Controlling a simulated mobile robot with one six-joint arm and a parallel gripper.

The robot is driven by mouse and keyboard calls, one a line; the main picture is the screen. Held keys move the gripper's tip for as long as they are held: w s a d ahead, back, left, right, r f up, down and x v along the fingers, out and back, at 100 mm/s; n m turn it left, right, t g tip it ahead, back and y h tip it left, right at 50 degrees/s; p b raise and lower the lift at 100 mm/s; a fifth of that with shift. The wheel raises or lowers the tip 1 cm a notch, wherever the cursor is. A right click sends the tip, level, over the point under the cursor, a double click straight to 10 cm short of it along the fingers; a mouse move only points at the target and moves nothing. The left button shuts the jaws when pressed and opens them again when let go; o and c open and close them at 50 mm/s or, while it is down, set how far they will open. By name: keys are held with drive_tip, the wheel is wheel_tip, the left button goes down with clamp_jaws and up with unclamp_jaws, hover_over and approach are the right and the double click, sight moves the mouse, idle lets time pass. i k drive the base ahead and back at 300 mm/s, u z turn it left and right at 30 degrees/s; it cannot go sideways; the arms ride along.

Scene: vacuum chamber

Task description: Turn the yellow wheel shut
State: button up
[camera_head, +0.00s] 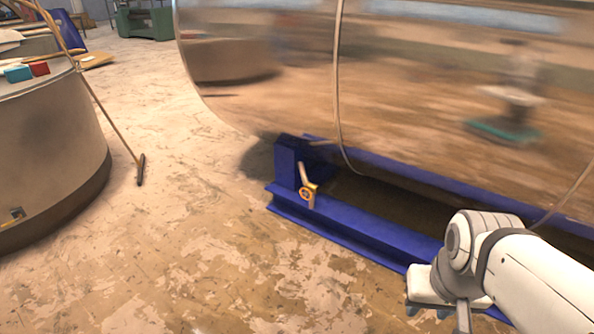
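A small yellow wheel (308,192) sits low on the blue support frame, near its left corner. A pale handle or pipe piece rises from it, leaning up and left. My gripper (440,312) is at the lower right, in front of the blue frame and well apart from the wheel. Its fingers point down and are partly cut off by the bottom edge, so their opening does not show clearly. Whether the wheel is open or shut cannot be told.
A large shiny metal chamber (260,60) rests above the blue frame (350,231). A round grey tank (48,140) stands at the left, with a thin pole (110,112) leaning on it. The patchy floor (190,235) between is clear. Green machinery (145,22) stands far back.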

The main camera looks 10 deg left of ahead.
sight(306, 192)
drive_tip(key=u, duration=0.55)
drive_tip(key=i, duration=2.7)
drive_tip(key=u, duration=0.35)
